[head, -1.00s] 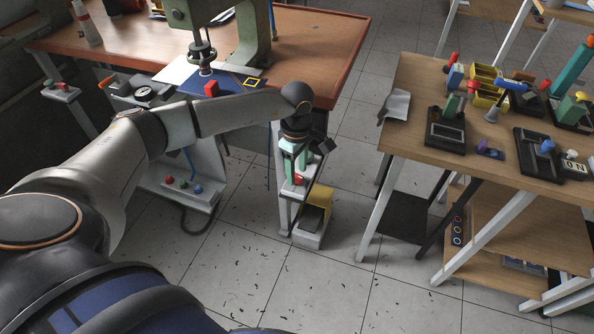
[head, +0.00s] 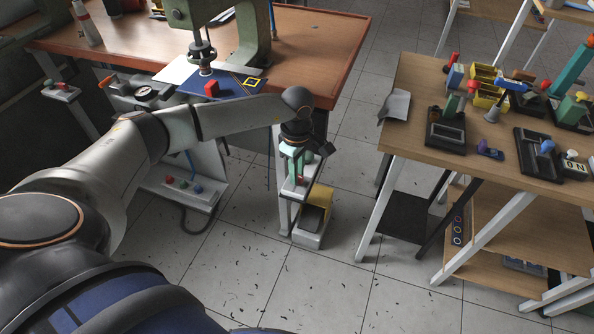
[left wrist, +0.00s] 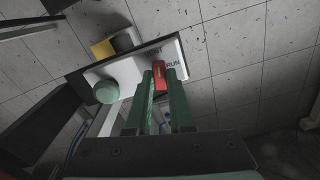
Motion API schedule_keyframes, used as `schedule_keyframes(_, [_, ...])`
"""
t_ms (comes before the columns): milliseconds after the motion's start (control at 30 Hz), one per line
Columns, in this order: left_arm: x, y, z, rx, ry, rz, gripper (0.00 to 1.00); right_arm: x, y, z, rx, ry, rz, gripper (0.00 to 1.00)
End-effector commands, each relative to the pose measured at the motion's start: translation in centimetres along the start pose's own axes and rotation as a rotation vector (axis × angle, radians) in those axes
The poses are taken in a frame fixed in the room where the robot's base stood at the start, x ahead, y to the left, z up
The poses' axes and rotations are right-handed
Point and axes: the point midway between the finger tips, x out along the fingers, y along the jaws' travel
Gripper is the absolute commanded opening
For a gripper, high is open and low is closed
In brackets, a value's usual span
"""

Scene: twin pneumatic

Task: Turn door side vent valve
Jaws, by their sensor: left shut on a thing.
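A red valve handle (left wrist: 160,76) sits on a small pale panel (left wrist: 128,72) marked "RUN" in the left wrist view. A round green knob (left wrist: 106,91) is on the same panel, to the left of the fingers.
A yellow and black foot pedal (head: 314,215) stands on the floor by the post. The press table (head: 310,50) is behind. A wooden workbench (head: 420,80) with several devices is to the right. Tiled floor lies open in front.

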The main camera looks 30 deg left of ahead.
Motion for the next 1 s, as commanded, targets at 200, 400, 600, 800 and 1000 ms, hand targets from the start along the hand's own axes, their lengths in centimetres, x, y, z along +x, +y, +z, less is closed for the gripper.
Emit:
schedule_keyframes(200, [-0.04,0.01,0.0,0.0,0.0,0.0,0.0,-0.03,-0.02,-0.04,0.0,0.001,0.0,0.5])
schedule_keyframes(400, [-0.02,0.01,-0.01,-0.082,0.0,0.0,0.0,0.02,-0.04,0.03,0.0,0.001,-0.001,0.5])
schedule_keyframes(600, [-0.04,0.01,-0.01,-0.231,-0.001,0.0,0.0,0.05,-0.07,0.09,0.0,-0.001,-0.002,0.5])
schedule_keyframes(800, [-0.05,0.01,-0.01,-0.268,-0.001,0.0,0.0,0.05,-0.12,0.08,0.0,-0.001,-0.003,0.5])
schedule_keyframes(1000, [-0.06,0.02,-0.01,-0.267,-0.001,0.0,0.23,0.04,-0.15,0.07,0.0,-0.001,-0.003,0.5])
